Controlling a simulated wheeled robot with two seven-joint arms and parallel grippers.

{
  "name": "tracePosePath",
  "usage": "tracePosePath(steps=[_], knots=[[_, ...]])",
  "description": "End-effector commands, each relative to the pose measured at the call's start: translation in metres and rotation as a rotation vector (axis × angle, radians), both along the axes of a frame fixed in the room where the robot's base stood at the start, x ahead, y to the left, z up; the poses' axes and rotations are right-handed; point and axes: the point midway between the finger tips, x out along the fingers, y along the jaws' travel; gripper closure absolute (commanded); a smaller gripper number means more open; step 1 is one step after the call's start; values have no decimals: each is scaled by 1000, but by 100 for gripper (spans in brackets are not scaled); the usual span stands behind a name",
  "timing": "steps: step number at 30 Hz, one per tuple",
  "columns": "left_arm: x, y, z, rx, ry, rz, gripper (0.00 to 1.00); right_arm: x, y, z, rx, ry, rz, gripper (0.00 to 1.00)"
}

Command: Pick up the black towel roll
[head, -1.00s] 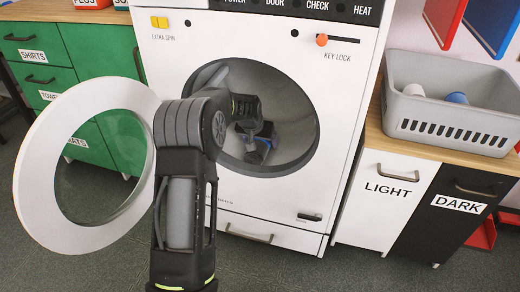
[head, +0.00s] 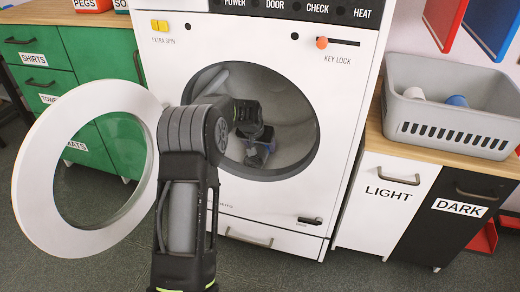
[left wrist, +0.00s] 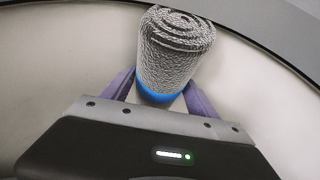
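The towel roll (left wrist: 178,48) looks dark grey with pale flecks and a spiral end, with a bright blue band (left wrist: 158,95) at its lower end. It lies inside the white washer's drum (head: 295,130). In the left wrist view the two purple fingers of my left gripper (left wrist: 160,88) flank its banded end, with no clear gap at either side. The roll hides the fingertips, so I cannot tell whether they press on it. In the head view my left gripper (head: 259,156) reaches through the door opening, low in the drum. My right gripper is not in view.
The round washer door (head: 32,165) stands open at the left, close to my left arm. The opening's rim (head: 312,150) surrounds the gripper. A grey basket (head: 450,130) with cups stands on the right counter. Green drawers (head: 90,60) are at the left.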

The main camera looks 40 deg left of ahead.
Motion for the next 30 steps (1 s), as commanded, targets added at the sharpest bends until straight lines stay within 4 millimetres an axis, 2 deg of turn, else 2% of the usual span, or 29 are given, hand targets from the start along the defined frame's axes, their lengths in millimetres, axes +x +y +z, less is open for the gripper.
tracePosePath(steps=[2,19,30], knots=[[0,0,0,0,0,0,40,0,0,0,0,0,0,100],[0,0,0,0,0,0,86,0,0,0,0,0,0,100],[0,0,5,1,-2,0,86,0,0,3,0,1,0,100]])
